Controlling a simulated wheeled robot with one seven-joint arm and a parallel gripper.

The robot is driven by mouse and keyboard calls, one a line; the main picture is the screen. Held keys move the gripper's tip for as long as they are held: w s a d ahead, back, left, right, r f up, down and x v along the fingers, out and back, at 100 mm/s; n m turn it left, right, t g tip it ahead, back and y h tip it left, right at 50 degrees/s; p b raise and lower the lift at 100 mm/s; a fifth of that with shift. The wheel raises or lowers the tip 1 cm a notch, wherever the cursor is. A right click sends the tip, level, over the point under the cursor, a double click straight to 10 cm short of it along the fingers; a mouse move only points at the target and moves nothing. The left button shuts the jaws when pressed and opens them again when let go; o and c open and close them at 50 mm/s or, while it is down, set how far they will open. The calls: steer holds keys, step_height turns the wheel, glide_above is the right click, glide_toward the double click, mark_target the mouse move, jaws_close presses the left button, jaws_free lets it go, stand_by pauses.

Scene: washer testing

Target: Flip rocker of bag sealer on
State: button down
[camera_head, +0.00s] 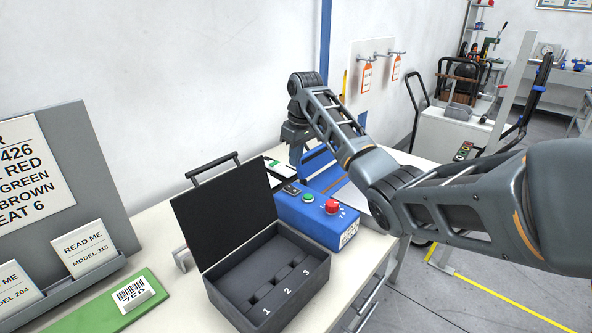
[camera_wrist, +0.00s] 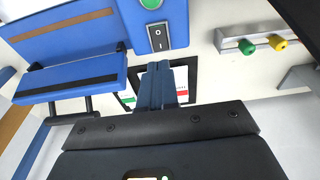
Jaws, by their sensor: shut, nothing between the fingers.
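The blue bag sealer (camera_head: 318,218) stands on the bench behind the black case. Its top carries a green button and a red knob. In the wrist view, the sealer's blue body (camera_wrist: 70,42) fills the upper left. Its black rocker (camera_wrist: 158,36), marked O and I, sits below the green button (camera_wrist: 151,3). I cannot tell which side of the rocker is pressed. My gripper (camera_wrist: 160,66) is shut and empty, its fingertips just below the rocker in the picture. Whether they touch the sealer is unclear. In the head view my arm reaches over behind the sealer, and the fingertips are not clearly visible.
An open black case (camera_head: 232,291) with slots 1, 2 and 3 stands in front of the sealer. A green board (camera_head: 95,312) with a label block and a grey sign stand (camera_head: 82,150) are at left. Yellow and green knobs (camera_wrist: 277,43) show at the wrist view's right.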

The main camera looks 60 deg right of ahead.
steer(key=shift+s+r+b, duration=0.15)
steer(key=shift+s+r, duration=0.1)
steer(key=shift+r, duration=1.05)
steer(key=shift+s+r+b, duration=0.15)
steer(key=shift+s+r, duration=0.1)
steer(key=shift+r, duration=1.05)
steer(key=shift+b, duration=0.3)
steer(key=w+b, duration=0.1)
steer(key=b, duration=0.4)
steer(key=shift+f, duration=0.15)
steer(key=shift+w, duration=0.1)
steer(key=b, duration=0.2)
glide_toward(288, 186)
steer(key=f, duration=0.5)
steer(key=shift+w+d+f, duration=0.1)
steer(key=shift+w, duration=0.25)
steer(key=shift+w+f, duration=0.2)
steer(key=shift+f, duration=0.65)
